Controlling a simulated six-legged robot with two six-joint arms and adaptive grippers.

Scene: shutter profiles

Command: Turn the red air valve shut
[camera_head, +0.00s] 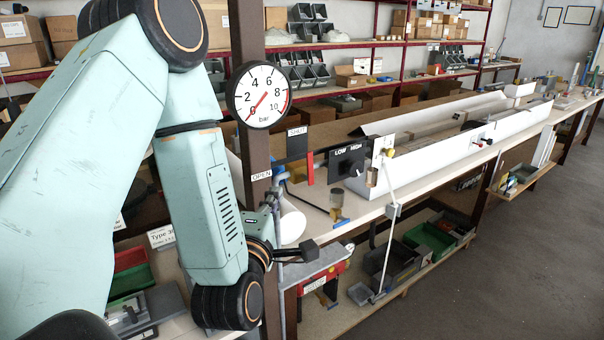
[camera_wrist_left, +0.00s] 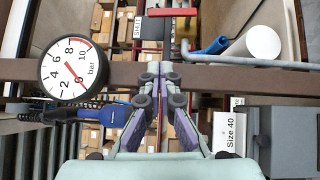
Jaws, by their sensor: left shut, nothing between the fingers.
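The valve's red handle (camera_head: 310,168) stands upright in the head view, right of the black SHUT plate (camera_head: 297,145). An OPEN label (camera_head: 261,175) is lower left of it. In the wrist view the red handle (camera_wrist_left: 172,12) lies across the top, beside the SHUT label (camera_wrist_left: 137,29). My left gripper (camera_head: 273,200) is low by the brown post, below the handle, and partly hard to make out. In the wrist view its fingertips (camera_wrist_left: 160,68) are together and empty, apart from the handle. My right gripper is not in view.
A round pressure gauge (camera_head: 263,95) with a red needle is on the brown post (camera_head: 249,40). Right of the valve are a LOW/HIGH switch box (camera_head: 348,162) and a long white trough (camera_head: 460,140) on the bench. A white cylinder (camera_wrist_left: 263,42) and blue hose (camera_wrist_left: 208,47) are near the valve.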

